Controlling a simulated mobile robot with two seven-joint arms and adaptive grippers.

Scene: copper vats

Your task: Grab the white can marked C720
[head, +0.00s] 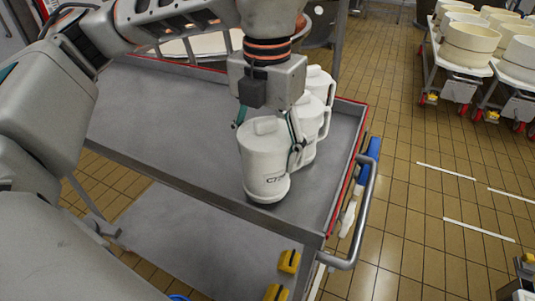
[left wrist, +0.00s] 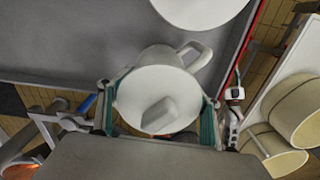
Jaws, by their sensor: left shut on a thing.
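The white can marked C720 (head: 262,165) stands upright on the grey metal cart (head: 150,115), near its right end. Part of its black marking shows low on its side in the head view. My left gripper (head: 268,138) comes down over it from above, with one finger on each side, shut on its body. In the left wrist view the can's lid and knob (left wrist: 158,105) lie between the two fingers (left wrist: 158,118), with its handle at the upper right. My right gripper is not in view.
Other white cans (head: 314,115) with handles stand just behind the held one. The cart has a raised rim and a push handle (head: 368,200) at its right. Cream tubs (head: 470,42) on trolleys stand at the upper right. The cart's left part is bare.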

